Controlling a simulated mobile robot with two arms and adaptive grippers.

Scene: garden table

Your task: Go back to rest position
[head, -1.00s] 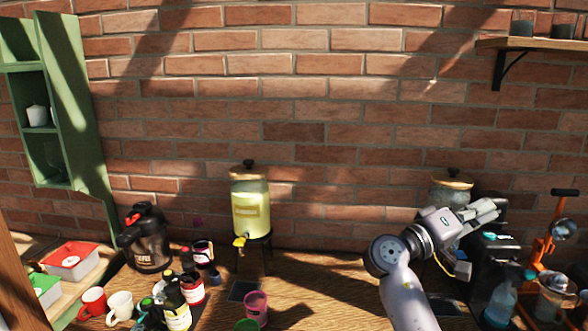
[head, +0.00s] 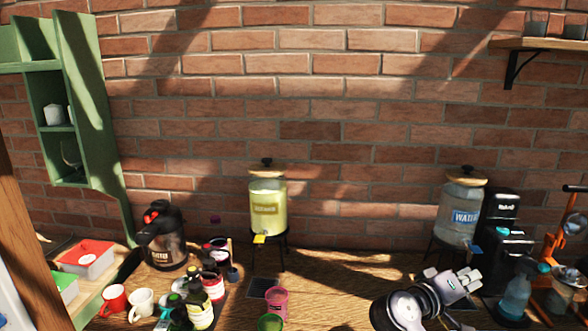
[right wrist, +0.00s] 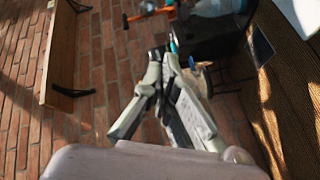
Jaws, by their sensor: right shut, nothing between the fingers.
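My right gripper (head: 468,284) is low at the right of the head view, over the wooden table (head: 335,268) and in front of the water dispenser (head: 460,214). Its fingers point right and a little up. It is shut and empty; its closed fingers also show in the right wrist view (right wrist: 165,75). My left gripper does not show in either view.
A yellow drink dispenser (head: 267,210), a dark jug (head: 165,238), mugs (head: 141,302) and several bottles (head: 198,302) stand on the left. A black coffee machine (head: 508,245) and an orange press (head: 566,240) stand right of my gripper. The table's middle is mostly clear.

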